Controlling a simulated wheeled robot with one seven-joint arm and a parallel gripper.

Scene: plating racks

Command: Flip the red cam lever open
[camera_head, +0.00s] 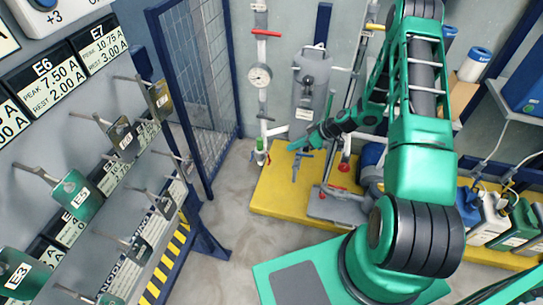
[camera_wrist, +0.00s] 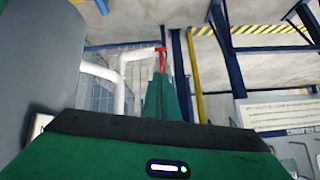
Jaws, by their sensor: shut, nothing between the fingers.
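A red lever (camera_head: 267,33) sits across the upright pale pipe by the back wall in the head view. In the wrist view a red T-shaped handle (camera_wrist: 161,58) stands at the white pipework, just beyond my fingertips in the picture. I cannot tell whether these are the same part, or which is the cam lever. My gripper (camera_head: 298,143) is shut and empty, pointing left below the grey canister in the head view. Its green fingers (camera_wrist: 167,92) are together in the wrist view. Contact with the red handle cannot be made out.
A grey canister (camera_head: 308,85) and a round gauge (camera_head: 260,76) stand behind my gripper. The yellow platform (camera_head: 275,195) lies underneath. A blue mesh fence (camera_head: 200,85) and a rack panel are at left. Bare floor lies between.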

